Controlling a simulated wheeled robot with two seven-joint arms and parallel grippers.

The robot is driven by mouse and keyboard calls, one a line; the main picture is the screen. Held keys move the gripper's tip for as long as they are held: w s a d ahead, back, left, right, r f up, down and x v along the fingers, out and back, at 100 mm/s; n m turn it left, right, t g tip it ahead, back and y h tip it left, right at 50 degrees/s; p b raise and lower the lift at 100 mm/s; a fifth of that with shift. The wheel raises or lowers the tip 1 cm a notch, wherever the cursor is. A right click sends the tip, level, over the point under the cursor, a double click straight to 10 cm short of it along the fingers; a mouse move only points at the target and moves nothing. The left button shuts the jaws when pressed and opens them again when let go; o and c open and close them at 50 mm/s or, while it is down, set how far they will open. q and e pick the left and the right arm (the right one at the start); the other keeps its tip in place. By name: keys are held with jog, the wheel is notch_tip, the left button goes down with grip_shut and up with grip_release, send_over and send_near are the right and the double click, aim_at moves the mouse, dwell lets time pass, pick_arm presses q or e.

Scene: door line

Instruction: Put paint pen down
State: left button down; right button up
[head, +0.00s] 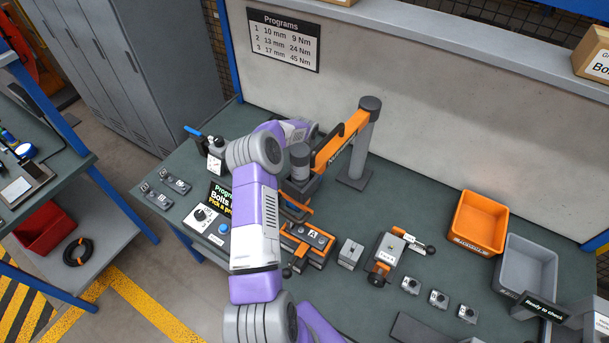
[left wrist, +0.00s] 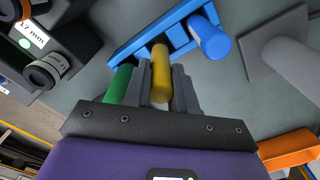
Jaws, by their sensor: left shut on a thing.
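In the left wrist view my left gripper (left wrist: 161,88) is shut on a yellow paint pen (left wrist: 160,62), which sits between its two grey fingers. The pen's far end overlaps a blue rack (left wrist: 143,40); I cannot tell whether it is in a slot or above it. A blue pen (left wrist: 208,38) is at the rack's right end. A green pen (left wrist: 118,84) is at its left, partly hidden by the gripper. My right gripper is not in view.
Black sockets marked 17 mm (left wrist: 45,70) lie left of the rack. An orange-armed post (head: 365,140) stands beside my arm on the green bench (head: 420,190). A control box (head: 207,220), an orange bin (head: 480,222) and a grey bin (head: 527,265) are also on it.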

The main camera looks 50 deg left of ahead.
pick_arm(q)
jog(key=shift+f, duration=1)
jog(key=c, duration=0.9)
grip_release()
jog(key=shift+f, duration=0.15)
notch_tip(320, 180, up, 12)
jog(key=shift+r, duration=0.2)
